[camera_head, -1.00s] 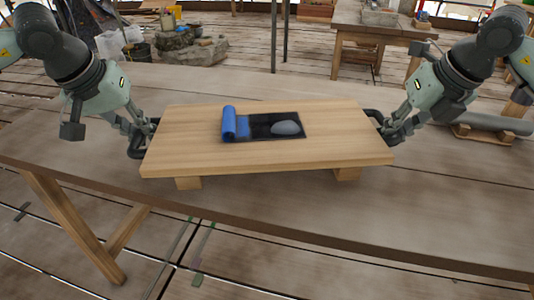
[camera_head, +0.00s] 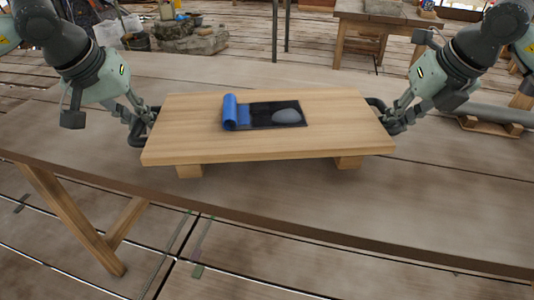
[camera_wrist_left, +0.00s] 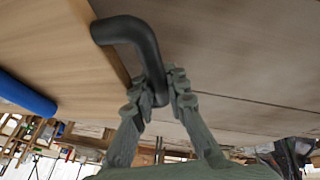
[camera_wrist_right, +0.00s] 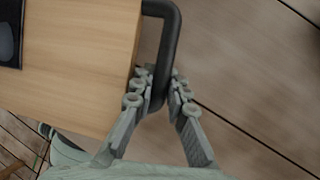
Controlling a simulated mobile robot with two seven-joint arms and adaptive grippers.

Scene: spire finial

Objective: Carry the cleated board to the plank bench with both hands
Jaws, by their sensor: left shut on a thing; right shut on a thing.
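The cleated board (camera_head: 200,148) is a pale wooden slab with two cleats (camera_head: 189,171) under it and a dark handle at each end. My left gripper (camera_head: 143,125) is shut on the left handle, a black bar that also shows in the left wrist view (camera_wrist_left: 135,33). My right gripper (camera_head: 388,122) is shut on the right handle, which shows in the right wrist view (camera_wrist_right: 172,40). On the board lie a dark mat with a blue roll (camera_head: 230,112) and a grey rounded stone-like piece (camera_head: 288,116). The board is over a long plank-topped table (camera_head: 300,210); I cannot tell whether its cleats touch.
Another wooden table (camera_head: 385,15) stands at the back right. Stone blocks (camera_head: 195,40) and a bucket lie at the back left. A grey pipe (camera_head: 500,114) rests on a small wooden cradle at the right. Thin dark posts stand behind the table. Planked floor is open in front.

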